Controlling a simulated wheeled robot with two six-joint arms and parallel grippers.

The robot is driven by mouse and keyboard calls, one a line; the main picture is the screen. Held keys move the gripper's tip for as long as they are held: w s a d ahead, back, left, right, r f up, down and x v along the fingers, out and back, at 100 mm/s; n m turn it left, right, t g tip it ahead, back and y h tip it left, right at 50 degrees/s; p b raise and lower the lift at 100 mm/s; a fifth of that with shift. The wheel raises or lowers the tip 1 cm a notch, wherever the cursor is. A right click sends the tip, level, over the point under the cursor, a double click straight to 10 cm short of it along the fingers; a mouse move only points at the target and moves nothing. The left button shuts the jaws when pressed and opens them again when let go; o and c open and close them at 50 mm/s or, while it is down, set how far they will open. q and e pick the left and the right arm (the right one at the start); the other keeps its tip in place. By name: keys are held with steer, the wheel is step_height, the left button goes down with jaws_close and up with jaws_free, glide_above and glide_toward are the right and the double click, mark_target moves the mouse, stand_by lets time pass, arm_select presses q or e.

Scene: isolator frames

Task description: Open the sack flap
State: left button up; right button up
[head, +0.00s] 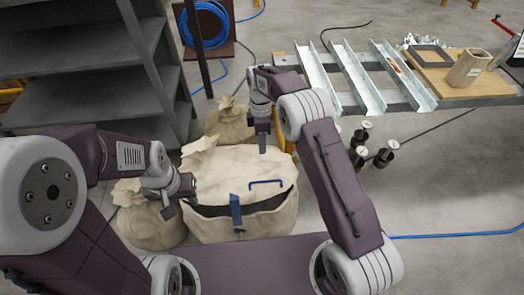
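A large beige sack (217,228) stands on the floor in the middle of the head view. Its flap (232,168) covers the top, with a dark gap under the front edge. A blue handle (266,183) is on the flap, and a blue strap (236,212) hangs over the front edge. My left gripper (178,204) is at the sack's left side; I cannot tell whether it touches. My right gripper (262,146) points down over the rear part of the flap, away from the handle. The fingers of both are too small to read.
Smaller tied sacks stand behind (228,122) and to the left (150,228). A grey shelf rack (85,50) is at the left. A bench with metal channels (357,77) is at the right, with dark cylinders (383,158) on the floor. Floor at the lower right is mostly clear.

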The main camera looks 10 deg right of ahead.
steer(key=r, duration=0.4)
steer(key=shift+w+r, duration=0.2)
steer(key=shift+w, duration=0.05)
